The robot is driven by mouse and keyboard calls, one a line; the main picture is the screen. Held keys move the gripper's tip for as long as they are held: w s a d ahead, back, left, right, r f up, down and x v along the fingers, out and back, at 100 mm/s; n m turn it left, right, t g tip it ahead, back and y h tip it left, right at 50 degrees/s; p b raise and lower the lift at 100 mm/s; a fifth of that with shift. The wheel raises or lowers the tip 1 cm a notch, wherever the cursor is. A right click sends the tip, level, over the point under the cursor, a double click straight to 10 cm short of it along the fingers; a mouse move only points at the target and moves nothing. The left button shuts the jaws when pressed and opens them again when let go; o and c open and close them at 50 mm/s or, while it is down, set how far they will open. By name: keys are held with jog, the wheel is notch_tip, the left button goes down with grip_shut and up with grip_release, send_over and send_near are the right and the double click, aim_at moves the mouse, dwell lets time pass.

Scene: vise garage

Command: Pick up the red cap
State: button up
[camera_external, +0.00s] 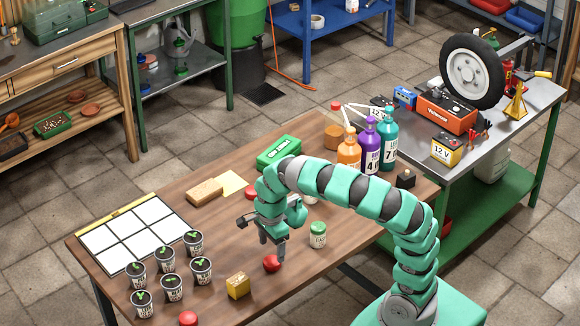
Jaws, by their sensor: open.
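Several small red round things that look like caps lie on the wooden table (215,270). One red cap (271,263) is just below my gripper (271,241). Another red cap (188,319) is at the front edge of the view. A third red piece (252,192) lies behind my wrist and is partly hidden by it. My gripper points down, is open and seems empty. Its fingertips appear a little above the nearest cap, but I cannot tell the exact gap.
A white jar with a green lid (318,235) stands close right of my gripper. A yellow block (238,286), several seedling pots (172,288) and a white grid board (135,234) are left. Colored bottles (370,145) and a green box (279,152) stand behind.

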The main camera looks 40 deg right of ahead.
aim_at(273, 260)
notch_tip(273, 260, down, 5)
jog(key=shift+s+r+b, duration=0.1)
jog(key=shift+s+b, duration=0.05)
jog(key=shift+b, duration=0.75)
jog(key=c, duration=1.1)
jog(key=shift+o, duration=0.2)
jog(key=shift+r, duration=0.1)
jog(key=shift+r+p, duration=0.75)
jog(key=shift+r, duration=0.85)
jog(key=shift+s+d+r, duration=0.1)
jog(key=shift+d+r, duration=0.05)
jog(key=shift+r, duration=0.05)
jog(key=s+d+p, duration=0.1)
jog(key=s+d, duration=0.2)
jog(key=s, duration=0.4)
jog(key=s+d+r+p, duration=0.1)
jog(key=s+d, duration=0.3)
jog(key=s, duration=0.3)
